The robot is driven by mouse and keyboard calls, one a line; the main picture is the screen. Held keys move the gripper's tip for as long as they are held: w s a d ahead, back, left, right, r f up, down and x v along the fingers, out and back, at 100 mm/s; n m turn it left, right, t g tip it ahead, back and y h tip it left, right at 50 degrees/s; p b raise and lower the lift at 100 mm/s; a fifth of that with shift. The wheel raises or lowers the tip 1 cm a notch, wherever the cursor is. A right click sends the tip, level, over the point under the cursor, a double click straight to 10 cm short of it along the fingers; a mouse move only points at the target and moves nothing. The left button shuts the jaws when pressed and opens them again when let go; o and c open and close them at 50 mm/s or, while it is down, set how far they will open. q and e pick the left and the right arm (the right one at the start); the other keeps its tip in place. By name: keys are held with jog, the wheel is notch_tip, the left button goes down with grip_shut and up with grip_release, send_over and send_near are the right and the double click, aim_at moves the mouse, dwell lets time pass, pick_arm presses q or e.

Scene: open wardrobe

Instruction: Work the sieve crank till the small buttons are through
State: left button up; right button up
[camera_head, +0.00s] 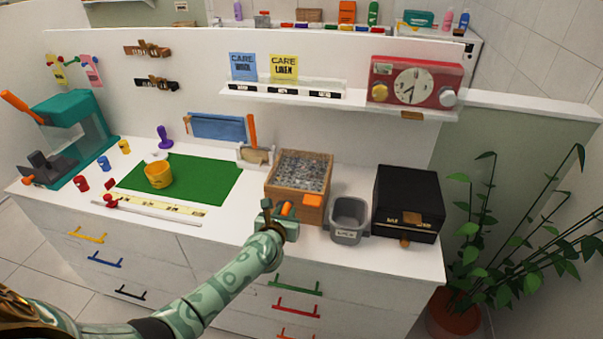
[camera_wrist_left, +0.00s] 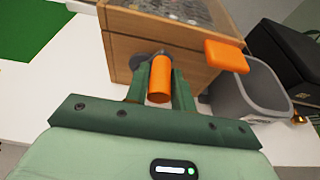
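The sieve is a wooden box (camera_head: 283,186) at the counter's front, filled at the top with small grey buttons (camera_head: 302,170); its front also shows in the left wrist view (camera_wrist_left: 120,55). Its crank has an orange handle (camera_wrist_left: 160,80) on a dark round hub at the box front. My left gripper (camera_head: 284,209) has its green fingers on both sides of this handle, closed against it. An orange tab (camera_wrist_left: 226,56) sticks out right of the crank. A grey bin (camera_head: 348,219) stands right of the sieve. Whether it holds buttons is hidden. My right gripper is out of view.
A black box (camera_head: 408,200) stands right of the bin. Left of the sieve lie a green mat (camera_head: 205,186) with a yellow cup (camera_head: 158,175) and a yellow-white ruler (camera_head: 160,209).

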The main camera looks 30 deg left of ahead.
pick_arm(q)
jog(key=shift+s+a, duration=0.1)
jog(key=shift+a, duration=0.1)
jog(key=a, duration=0.2)
jog(key=s+a, duration=0.1)
jog(key=a, duration=0.1)
jog(key=shift+a+p, duration=0.3)
jog(key=shift+o, duration=0.7)
jog(key=d, duration=0.3)
jog(key=w+d, duration=0.1)
jog(key=d, duration=0.1)
jog(key=shift+w, duration=0.1)
jog(key=shift+c, duration=0.7)
jog(key=shift+a, duration=0.1)
